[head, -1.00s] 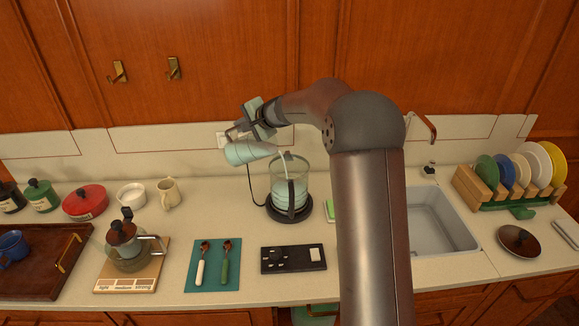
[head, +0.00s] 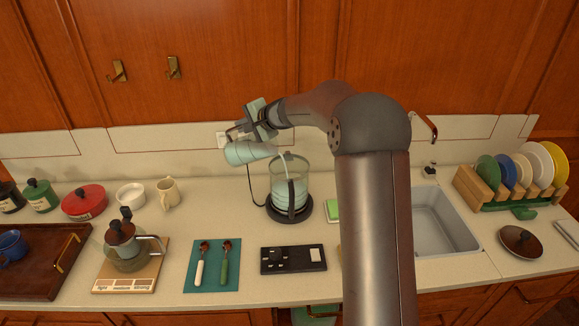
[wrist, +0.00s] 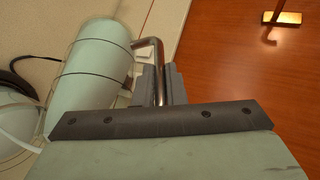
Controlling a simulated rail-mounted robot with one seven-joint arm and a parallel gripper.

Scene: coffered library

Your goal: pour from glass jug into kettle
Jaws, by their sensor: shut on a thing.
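The glass jug (head: 248,151) is tilted above and just left of the glass kettle, its mouth toward the kettle. A pale stream runs from its lip down into the kettle. The kettle (head: 289,180) stands upright on a round black base and holds pale liquid up to a good part of its height. My gripper (head: 236,132) is shut on the jug's handle. In the wrist view my gripper (wrist: 160,88) closes around the metal handle, and the jug (wrist: 92,80) lies to its left. The kettle (wrist: 15,120) shows partly at the left edge, cut off.
A black socket panel (head: 293,259) and a teal mat (head: 213,265) with two spoons lie in front. A coffee press (head: 125,245) stands on a wooden board at left. The sink (head: 440,228) and plate rack (head: 510,195) are at right.

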